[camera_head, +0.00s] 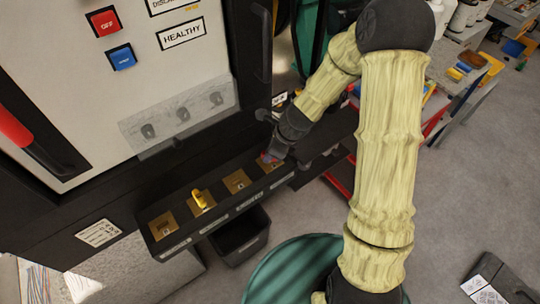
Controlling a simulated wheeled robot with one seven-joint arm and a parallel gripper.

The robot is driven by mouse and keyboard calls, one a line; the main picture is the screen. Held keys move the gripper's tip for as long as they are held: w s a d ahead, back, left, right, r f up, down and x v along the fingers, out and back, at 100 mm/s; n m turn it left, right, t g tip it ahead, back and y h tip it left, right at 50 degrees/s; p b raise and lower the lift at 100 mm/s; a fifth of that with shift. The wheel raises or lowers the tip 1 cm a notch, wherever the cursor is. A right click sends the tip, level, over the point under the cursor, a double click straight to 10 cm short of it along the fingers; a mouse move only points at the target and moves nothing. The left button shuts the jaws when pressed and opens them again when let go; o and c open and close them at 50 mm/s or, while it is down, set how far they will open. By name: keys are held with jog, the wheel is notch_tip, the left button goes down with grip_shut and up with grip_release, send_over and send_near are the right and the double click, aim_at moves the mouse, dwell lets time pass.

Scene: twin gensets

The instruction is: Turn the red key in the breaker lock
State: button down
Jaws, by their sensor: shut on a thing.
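A dark shelf (221,208) below the cabinet panel carries a row of brass lock plates. My gripper (271,157) is at the rightmost plate (275,169), pointing down, with a bit of red showing at its tip. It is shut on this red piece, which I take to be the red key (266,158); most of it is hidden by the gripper. A yellow key (203,198) stands in another plate further left. The other plates (162,225) (236,181) show no key. I cannot read the labels along the shelf's front edge.
The panel has a red button (104,21), a blue button (122,57), a clear cover (180,116) and a red-handled lever (17,128). A dark bin (241,236) stands below the shelf. A cluttered bench is at the upper right.

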jog(key=m+t+b, duration=0.1)
jog(key=m, duration=0.1)
jog(key=m+h+b, duration=0.1)
jog(key=m+b, duration=0.1)
jog(key=m, duration=0.1)
jog(key=shift+f+t, duration=0.2)
jog(key=shift+t, duration=0.2)
jog(key=m, duration=0.1)
jog(key=m+h+b, duration=0.1)
jog(key=shift+r+m+t, duration=0.2)
jog(key=shift+m+t, duration=0.2)
jog(key=c, duration=1.2)
grip_release()
notch_tip(320, 180, up, 8)
jog(key=p, duration=0.7)
jog(key=shift+f, duration=0.25)
